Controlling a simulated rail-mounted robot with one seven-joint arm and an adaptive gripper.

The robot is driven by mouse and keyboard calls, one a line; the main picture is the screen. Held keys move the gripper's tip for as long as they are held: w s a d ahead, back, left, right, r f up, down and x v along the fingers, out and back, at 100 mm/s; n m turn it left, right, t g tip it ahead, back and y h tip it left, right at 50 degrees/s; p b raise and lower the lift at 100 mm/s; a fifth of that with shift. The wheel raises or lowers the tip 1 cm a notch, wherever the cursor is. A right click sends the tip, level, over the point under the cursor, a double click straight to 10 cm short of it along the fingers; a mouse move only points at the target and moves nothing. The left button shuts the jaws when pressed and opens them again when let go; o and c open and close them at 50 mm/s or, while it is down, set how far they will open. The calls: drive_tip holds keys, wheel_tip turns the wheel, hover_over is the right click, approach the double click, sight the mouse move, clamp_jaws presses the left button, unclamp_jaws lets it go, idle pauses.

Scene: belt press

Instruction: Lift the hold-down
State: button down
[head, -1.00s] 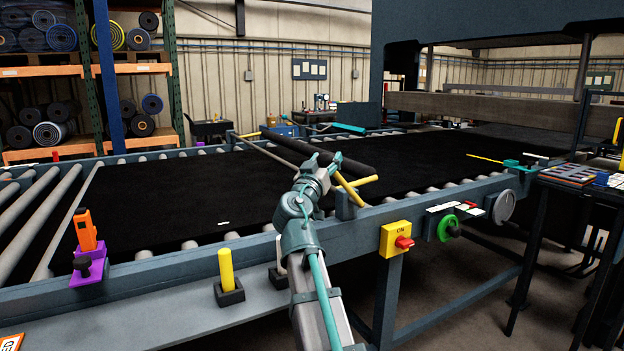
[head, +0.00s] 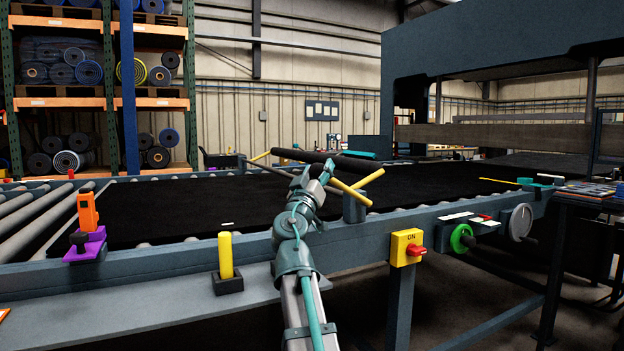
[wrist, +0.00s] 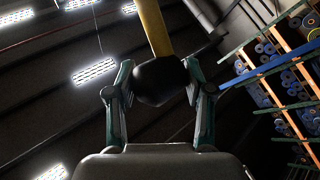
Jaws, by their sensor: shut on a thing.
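The hold-down has a dark roller (head: 345,161) lying across the black belt (head: 190,205), with yellow lever arms (head: 352,194) at the near end beside a grey post. The roller appears to stand above the belt's surface; the gap is hard to judge. My gripper (head: 322,172) is at the near end of the hold-down, over the frame's near rail. In the wrist view my gripper's two teal fingers (wrist: 160,88) are closed on the dark knob (wrist: 158,80) at the end of a yellow lever. The contact is partly hidden in the head view.
A yellow switch box (head: 406,247) with a red knob and a green handwheel (head: 462,238) sit on the near rail to the right. A yellow peg (head: 226,255) and an orange tool on a purple clamp (head: 88,228) stand to the left. The press (head: 490,50) rises behind.

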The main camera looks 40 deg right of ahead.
idle(0.4)
drive_tip(key=shift+c, duration=2.1)
unclamp_jaws()
drive_tip(key=v, duration=1.2)
drive_tip(key=shift+c, duration=0.3)
